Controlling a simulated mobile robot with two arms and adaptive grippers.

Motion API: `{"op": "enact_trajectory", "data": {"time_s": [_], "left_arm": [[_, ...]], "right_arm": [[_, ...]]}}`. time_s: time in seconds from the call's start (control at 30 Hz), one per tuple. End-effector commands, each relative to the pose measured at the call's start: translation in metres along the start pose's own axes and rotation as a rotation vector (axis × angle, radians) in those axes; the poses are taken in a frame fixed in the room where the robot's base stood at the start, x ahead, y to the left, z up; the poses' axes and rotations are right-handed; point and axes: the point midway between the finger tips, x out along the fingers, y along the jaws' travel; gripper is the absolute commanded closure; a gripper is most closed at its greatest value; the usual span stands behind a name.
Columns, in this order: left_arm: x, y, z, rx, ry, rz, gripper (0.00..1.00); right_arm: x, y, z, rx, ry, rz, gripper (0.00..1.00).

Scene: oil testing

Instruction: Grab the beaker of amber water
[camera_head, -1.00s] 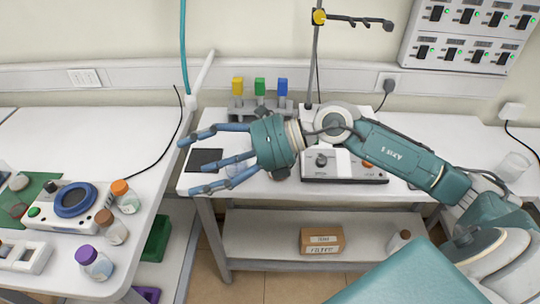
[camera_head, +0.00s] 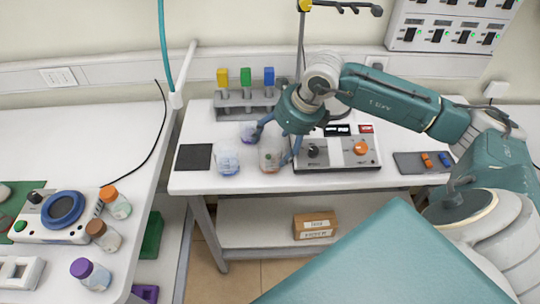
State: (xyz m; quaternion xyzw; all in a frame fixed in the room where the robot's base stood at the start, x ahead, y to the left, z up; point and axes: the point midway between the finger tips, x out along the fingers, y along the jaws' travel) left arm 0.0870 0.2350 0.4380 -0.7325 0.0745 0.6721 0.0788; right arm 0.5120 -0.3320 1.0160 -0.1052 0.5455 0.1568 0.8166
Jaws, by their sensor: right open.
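The beaker of amber water (camera_head: 269,161) stands on the middle white table, left of the grey-and-white device. My right gripper (camera_head: 275,148) is open, and its fingers point down at the beaker. One finger is at the beaker's upper left and one is along its right side. Part of the beaker's top is hidden by the gripper, and I cannot tell whether the fingers touch it. A beaker with bluish liquid (camera_head: 228,164) stands to its left, and one with purple liquid (camera_head: 249,132) stands behind. My left gripper is not in view.
A rack with yellow, green and blue pieces (camera_head: 246,98) stands behind the beakers. The device (camera_head: 338,153) is close on the right, a black pad (camera_head: 194,157) on the left. A metal stand (camera_head: 300,45) rises behind.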

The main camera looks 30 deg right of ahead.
Motion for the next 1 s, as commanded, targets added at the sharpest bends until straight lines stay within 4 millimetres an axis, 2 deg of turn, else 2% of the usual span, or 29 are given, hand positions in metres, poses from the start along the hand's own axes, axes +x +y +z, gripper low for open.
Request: {"op": "enact_trajectory", "data": {"time_s": [0.03,0.13,0.3,0.57,0.8,1.0], "left_arm": [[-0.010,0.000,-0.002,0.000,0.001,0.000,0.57],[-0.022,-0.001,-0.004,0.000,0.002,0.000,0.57],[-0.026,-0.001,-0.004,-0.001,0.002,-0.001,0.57],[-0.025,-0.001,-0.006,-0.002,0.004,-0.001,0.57],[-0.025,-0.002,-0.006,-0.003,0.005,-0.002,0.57],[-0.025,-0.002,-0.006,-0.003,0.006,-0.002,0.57]], "right_arm": [[0.004,0.001,0.001,0.002,0.005,0.004,0.26],[0.019,0.002,0.003,0.002,0.004,0.005,0.26],[0.041,0.001,0.002,0.001,0.003,0.003,0.26],[0.045,0.001,0.001,0.000,0.001,0.001,0.26],[0.045,0.001,0.002,0.000,0.001,0.001,0.74],[0.044,0.001,0.002,0.000,-0.002,0.001,0.76]]}}
